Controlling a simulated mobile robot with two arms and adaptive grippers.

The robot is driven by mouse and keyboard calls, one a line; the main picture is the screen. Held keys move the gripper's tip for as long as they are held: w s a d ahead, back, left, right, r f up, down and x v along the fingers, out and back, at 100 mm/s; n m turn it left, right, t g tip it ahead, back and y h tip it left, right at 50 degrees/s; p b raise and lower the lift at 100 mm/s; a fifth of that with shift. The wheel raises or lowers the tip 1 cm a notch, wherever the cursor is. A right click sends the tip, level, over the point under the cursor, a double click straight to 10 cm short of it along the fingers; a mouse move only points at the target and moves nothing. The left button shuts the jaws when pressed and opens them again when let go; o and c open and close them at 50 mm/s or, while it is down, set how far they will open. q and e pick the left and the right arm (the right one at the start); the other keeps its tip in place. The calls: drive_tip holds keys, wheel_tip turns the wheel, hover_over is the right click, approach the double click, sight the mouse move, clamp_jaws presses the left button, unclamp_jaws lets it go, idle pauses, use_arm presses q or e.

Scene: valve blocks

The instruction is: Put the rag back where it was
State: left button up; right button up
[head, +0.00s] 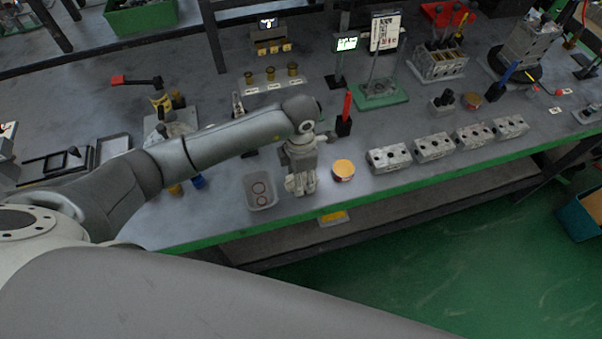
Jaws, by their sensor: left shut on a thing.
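My left gripper (301,184) points down over the front part of the bench, between a clear tray and a round tin. It is shut on a small pale, crumpled-looking thing, which I take to be the rag; the fingers hide most of it, and its outline is hard to tell from them. I cannot tell whether it touches the bench top. My right gripper is not in view.
Several metal valve blocks (434,147) line the bench front further right. The green bench edge (380,190) is just in front.

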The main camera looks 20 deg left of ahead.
use_arm(q)
drive_tip(key=shift+f, duration=0.25)
drive_tip(key=o, duration=0.9)
drive_tip(key=shift+r, duration=0.1)
